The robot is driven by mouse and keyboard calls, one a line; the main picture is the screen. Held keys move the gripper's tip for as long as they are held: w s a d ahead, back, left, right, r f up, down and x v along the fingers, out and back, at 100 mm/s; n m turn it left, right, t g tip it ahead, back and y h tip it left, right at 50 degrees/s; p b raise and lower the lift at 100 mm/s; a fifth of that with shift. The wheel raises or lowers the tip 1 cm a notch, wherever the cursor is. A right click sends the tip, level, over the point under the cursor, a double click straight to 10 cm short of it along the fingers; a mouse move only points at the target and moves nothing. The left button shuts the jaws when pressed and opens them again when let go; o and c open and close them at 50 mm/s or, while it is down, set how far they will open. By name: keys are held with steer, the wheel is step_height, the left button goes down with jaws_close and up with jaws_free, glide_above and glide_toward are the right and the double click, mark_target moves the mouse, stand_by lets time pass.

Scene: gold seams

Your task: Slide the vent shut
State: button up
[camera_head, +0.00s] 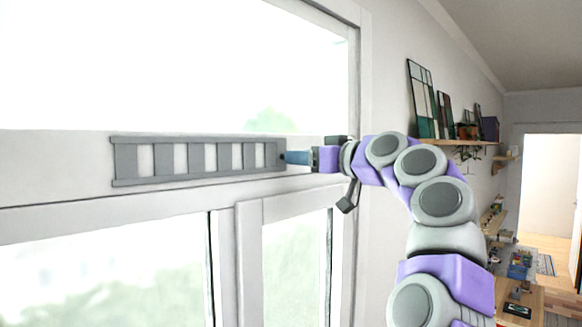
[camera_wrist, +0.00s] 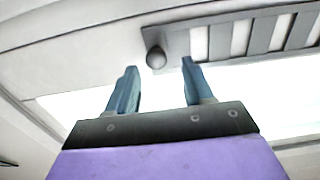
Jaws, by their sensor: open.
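The vent (camera_head: 200,160) is a long grey slatted panel on the white window frame, with light gaps showing between its slats. In the wrist view the vent (camera_wrist: 240,38) runs off to the upper right. A round dark knob (camera_wrist: 156,57) sits at its near end. My gripper (camera_wrist: 158,75) is open, with its two blue fingers apart and the knob showing between and just beyond their tips. In the head view my gripper (camera_head: 287,158) is at the vent's right end and hides most of the knob.
The window frame (camera_head: 60,220) surrounds the vent, with bright panes above and below. To the right, a wall shelf (camera_head: 455,142) holds glass panels and plants. Lower shelves and a workbench (camera_head: 520,300) stand further back, near a bright doorway (camera_head: 550,190).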

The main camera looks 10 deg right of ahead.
steer(key=b+v, duration=0.3)
steer(key=v, duration=0.9)
steer(key=shift+d, duration=0.15)
steer(key=shift+w+f, duration=0.1)
steer(key=s+a+f+g+h+b, duration=0.1)
steer(key=s+a+f+g+b, duration=0.15)
steer(key=a+f, duration=0.55)
steer(key=s+a+f+m+g+h+b, duration=0.1)
steer(key=s+a+f+g, duration=0.25)
steer(key=f, duration=0.85)
steer(key=s+a+f+g+h+b, duration=0.2)
steer(key=s+a+f+g, duration=0.15)
steer(key=a+f, duration=0.45)
steer(key=s+d+f+m+g+h+b, duration=0.2)
steer(key=s+d+f, duration=0.2)
steer(key=s+f, duration=0.5)
steer(key=s+d+f+m+g+h+b, duration=0.1)
steer(key=s+d+f, duration=0.3)
steer(key=s+f, duration=0.6)
steer(key=s+d+f+m+g+h+b, duration=0.2)
steer(key=s+f, duration=0.7)
steer(key=f, duration=1)
steer(key=d+m+g+h, duration=0.1)
steer(key=d+g, duration=0.1)
steer(key=shift+d+f+h+b, duration=0.25)
steer(key=shift+h+b, duration=0.05)
steer(key=shift+s, duration=0.1)
